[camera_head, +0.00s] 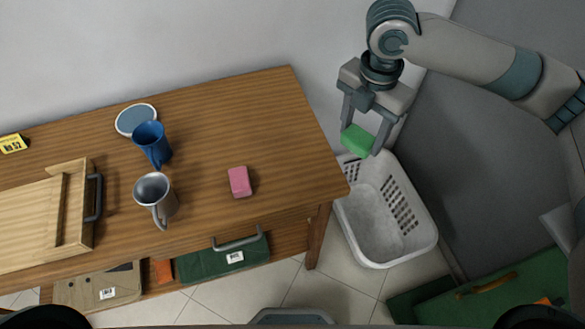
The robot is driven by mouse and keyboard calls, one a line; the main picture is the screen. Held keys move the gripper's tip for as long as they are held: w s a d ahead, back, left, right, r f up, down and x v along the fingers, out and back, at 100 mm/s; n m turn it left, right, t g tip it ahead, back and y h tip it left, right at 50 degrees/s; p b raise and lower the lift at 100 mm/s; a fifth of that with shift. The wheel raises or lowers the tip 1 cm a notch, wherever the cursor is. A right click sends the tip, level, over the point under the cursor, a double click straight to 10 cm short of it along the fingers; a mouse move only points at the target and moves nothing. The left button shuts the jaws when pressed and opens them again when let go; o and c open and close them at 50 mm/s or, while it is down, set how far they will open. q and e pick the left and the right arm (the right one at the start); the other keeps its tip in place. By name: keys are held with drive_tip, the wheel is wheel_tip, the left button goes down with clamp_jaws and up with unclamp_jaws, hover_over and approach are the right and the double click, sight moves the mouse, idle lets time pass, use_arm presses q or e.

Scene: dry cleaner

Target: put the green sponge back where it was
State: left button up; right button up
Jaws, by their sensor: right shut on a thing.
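My right gripper (363,137) is shut on the green sponge (358,141). It holds the sponge above the back-left rim of the white laundry basket (424,232), off the right end of the wooden table (260,115). The basket stands on the floor and its visible inside looks empty. My left gripper is not in view.
A pink sponge (240,181) lies on the table. A blue mug (151,143), a metal mug (155,194) and a round blue-grey disc (136,119) are left of it. A wooden tray or drawer (75,205) with a dark handle is at the left. The table's right part is clear.

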sight(347, 136)
drive_tip(key=n, duration=0.2)
drive_tip(key=a+n, duration=0.1)
drive_tip(key=n, duration=0.1)
drive_tip(key=f+n, duration=0.1)
drive_tip(key=shift+s+a+n, duration=0.15)
drive_tip(key=shift+a+n, duration=0.1)
drive_tip(key=shift+n, duration=0.15)
drive_tip(key=n, duration=0.2)
drive_tip(key=a+n, duration=0.1)
drive_tip(key=n, duration=0.1)
drive_tip(key=f+n, duration=0.1)
drive_tip(key=n, duration=0.1)
drive_tip(key=shift+s+a+f+n, duration=0.1)
drive_tip(key=shift+a+n, duration=0.15)
drive_tip(key=shift+n, duration=0.05)
drive_tip(key=shift+a, duration=0.1)
drive_tip(key=w+a+f+p, duration=0.1)
drive_tip(key=a+f, duration=0.1)
drive_tip(key=a, duration=0.1)
drive_tip(key=w+a+f+p, duration=0.1)
drive_tip(key=a+f, duration=0.1)
drive_tip(key=a, duration=0.2)
drive_tip(key=a+f+p, duration=0.2)
drive_tip(key=a, duration=0.1)
drive_tip(key=shift+w+a+f, duration=0.15)
drive_tip(key=shift+w+a, duration=0.1)
drive_tip(key=shift+w, duration=0.15)
drive_tip(key=shift+w+a+f, duration=0.1)
drive_tip(key=shift+a+f, duration=0.2)
drive_tip(key=shift+a, duration=0.05)
